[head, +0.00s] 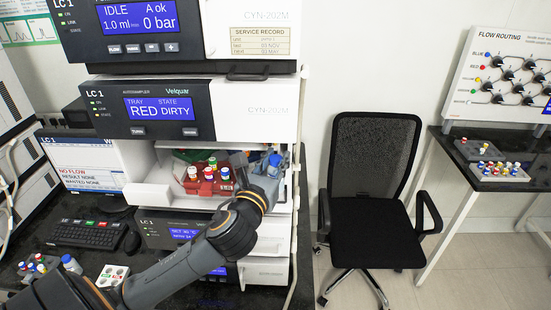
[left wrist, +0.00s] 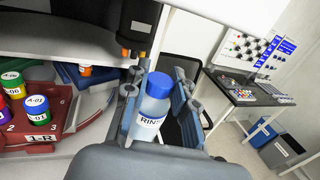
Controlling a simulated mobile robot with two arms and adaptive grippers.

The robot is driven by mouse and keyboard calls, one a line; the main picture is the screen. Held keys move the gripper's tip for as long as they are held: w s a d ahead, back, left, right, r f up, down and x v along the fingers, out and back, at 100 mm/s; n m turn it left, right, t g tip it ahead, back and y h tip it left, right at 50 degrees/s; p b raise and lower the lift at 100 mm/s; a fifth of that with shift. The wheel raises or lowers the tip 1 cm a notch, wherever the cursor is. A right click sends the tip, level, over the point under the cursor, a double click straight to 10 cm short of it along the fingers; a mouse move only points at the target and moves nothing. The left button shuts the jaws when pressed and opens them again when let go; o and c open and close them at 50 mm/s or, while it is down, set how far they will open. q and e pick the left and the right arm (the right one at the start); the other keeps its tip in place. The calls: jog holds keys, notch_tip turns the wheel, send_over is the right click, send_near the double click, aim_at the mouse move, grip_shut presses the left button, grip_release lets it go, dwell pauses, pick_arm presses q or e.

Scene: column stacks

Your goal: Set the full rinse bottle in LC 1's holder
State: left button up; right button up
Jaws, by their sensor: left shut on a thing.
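The rinse bottle (left wrist: 152,108) is clear with a blue cap and a white label reading "RIN…". It stands roughly upright between the fingers of my left gripper (left wrist: 160,100), which is shut on it. In the head view my left gripper (head: 268,166) is at the right side of the open LC 1 autosampler bay (head: 150,170); the bottle is hard to make out there. A dark cylindrical part (left wrist: 137,22) with orange below it hangs above and left of the bottle. I cannot tell which part is the holder. My right gripper is out of view.
A red vial tray (head: 208,188) with capped vials sits in the bay, left of my gripper. A tube runs down the stack's right edge (head: 300,120). A black chair (head: 370,185) and a side table (head: 480,180) stand to the right.

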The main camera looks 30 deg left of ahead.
pick_arm(q)
jog(key=shift+f+b, duration=0.55)
jog(key=shift+f, duration=0.4)
dwell(0.4)
dwell(0.4)
jog(key=o, duration=1)
jog(key=shift+c, duration=0.2)
